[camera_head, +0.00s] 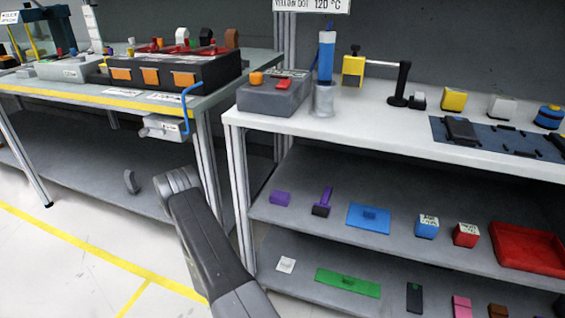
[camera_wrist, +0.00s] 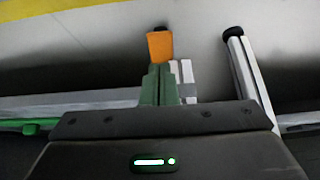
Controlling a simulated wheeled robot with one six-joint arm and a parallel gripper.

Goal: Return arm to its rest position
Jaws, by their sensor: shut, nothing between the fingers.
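My arm (camera_head: 212,238) reaches up from the bottom of the head view, in front of the gap between the two workbenches. My gripper is not clearly visible in that view. In the wrist view my gripper (camera_wrist: 158,72) shows two greenish fingers side by side, shut with nothing between them. An orange piece (camera_wrist: 160,46) with a dark top shows at the fingertips. I cannot tell whether it touches them.
The right white bench (camera_head: 350,122) holds a grey control box (camera_head: 272,97). Its shelves hold coloured parts and a red tray (camera_head: 530,250). Open floor lies left.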

